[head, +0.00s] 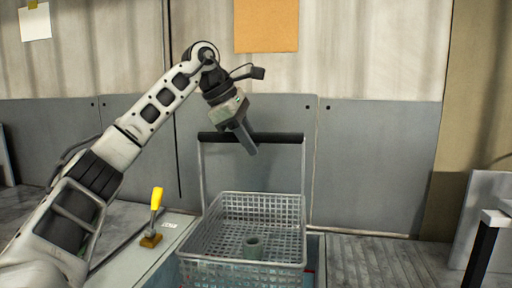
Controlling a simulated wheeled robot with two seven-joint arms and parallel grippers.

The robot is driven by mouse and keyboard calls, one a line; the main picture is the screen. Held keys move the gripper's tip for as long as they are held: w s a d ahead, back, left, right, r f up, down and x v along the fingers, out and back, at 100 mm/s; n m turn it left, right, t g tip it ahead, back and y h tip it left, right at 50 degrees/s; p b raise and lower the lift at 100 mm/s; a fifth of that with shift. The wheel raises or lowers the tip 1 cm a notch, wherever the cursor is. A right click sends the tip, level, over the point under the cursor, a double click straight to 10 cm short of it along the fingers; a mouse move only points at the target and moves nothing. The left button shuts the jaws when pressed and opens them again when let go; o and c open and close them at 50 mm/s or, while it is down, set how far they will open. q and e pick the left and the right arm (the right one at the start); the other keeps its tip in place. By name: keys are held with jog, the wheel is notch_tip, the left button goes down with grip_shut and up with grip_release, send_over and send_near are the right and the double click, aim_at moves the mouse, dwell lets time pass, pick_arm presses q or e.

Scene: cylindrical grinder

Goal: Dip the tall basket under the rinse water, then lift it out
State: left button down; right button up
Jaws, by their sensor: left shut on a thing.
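The tall basket (218,236) is a grey mesh basket with a high wire handle topped by a black bar (285,137). My left gripper (249,146) is at the black bar, left of its middle, and is shut on it. The basket hangs or stands upright over the rinse tank (315,250), whose rim shows at the right and below. The water surface and the basket's underside are mostly hidden. My right gripper is not in view.
A yellow-handled lever (156,199) on a brass base stands on the pale top left of the basket. A grey panelled wall is behind. A dark-legged stand (482,245) is at the far right. The grooved floor between is clear.

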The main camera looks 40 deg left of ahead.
pick_arm(q)
jog(key=shift+m, duration=0.4)
jog(key=w+f+b, duration=0.1)
jog(key=f+b, duration=0.1)
jog(key=f, duration=0.5)
jog(key=w+a+f+b, duration=0.1)
jog(key=w+f+b, duration=0.1)
jog(key=f, duration=0.5)
jog(key=w+a+f+b, duration=0.1)
jog(key=f+b, duration=0.2)
jog(key=f, duration=0.4)
jog(key=shift+w+b, duration=0.2)
jog(key=shift+b, duration=0.15)
notch_tip(320, 180, down, 2)
jog(key=shift+a+f+b, duration=0.1)
jog(key=shift+f+b, duration=0.05)
jog(key=shift+b, duration=0.5)
notch_tip(320, 180, down, 20)
jog(key=b, duration=1.1)
jog(key=shift+r+b, duration=0.25)
jog(key=shift+b, duration=0.1)
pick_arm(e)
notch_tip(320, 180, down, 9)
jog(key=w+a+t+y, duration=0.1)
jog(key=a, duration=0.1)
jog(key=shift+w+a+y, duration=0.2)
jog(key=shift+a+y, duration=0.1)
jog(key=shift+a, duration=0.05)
